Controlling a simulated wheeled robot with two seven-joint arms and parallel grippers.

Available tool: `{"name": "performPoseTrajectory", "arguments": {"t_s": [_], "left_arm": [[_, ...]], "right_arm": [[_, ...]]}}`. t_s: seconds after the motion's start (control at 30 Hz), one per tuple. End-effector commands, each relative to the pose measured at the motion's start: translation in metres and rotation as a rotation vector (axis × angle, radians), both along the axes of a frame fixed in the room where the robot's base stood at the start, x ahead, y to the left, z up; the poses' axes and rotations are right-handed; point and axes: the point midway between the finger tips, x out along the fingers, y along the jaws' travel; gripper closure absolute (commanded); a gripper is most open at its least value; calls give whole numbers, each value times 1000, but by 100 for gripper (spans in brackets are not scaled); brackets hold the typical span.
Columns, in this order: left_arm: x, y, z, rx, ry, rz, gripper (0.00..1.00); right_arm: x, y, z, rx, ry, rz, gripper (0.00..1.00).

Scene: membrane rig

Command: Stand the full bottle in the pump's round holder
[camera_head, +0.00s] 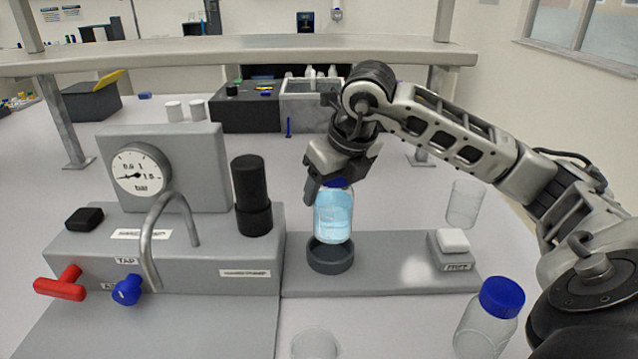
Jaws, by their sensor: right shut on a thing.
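The full bottle (333,216) is clear with light blue liquid and a blue cap, and it looks upright. My right gripper (328,178) is shut on it at the cap end, reaching down from above. The pump's round holder (330,257) is a dark grey ring on the grey base plate. The bottle's bottom is right over the holder and overlaps its far rim in the view; I cannot tell whether it touches or is inside. The pump (190,262) is a grey box at left with a pressure gauge (141,169). My left gripper is not in view.
A black cylinder (250,195) stands on the pump, left of the bottle. A small block with a white top (453,241) and a clear beaker (465,204) are at right. An empty blue-capped bottle (489,318) and a clear cup (315,344) stand in front. A shelf (240,56) spans behind.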

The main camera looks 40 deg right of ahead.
Motion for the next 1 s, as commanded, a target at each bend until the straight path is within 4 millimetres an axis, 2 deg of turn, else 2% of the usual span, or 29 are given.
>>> {"name": "performPoseTrajectory", "arguments": {"t_s": [0.1, 0.6, 1.0], "left_arm": [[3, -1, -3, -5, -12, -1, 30], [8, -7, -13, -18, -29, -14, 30], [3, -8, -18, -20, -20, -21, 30]], "right_arm": [[2, 2, -12, 1, -3, 4, 76], [2, 3, -49, 2, -2, 6, 76], [2, 3, -57, 2, -3, 6, 76]]}}
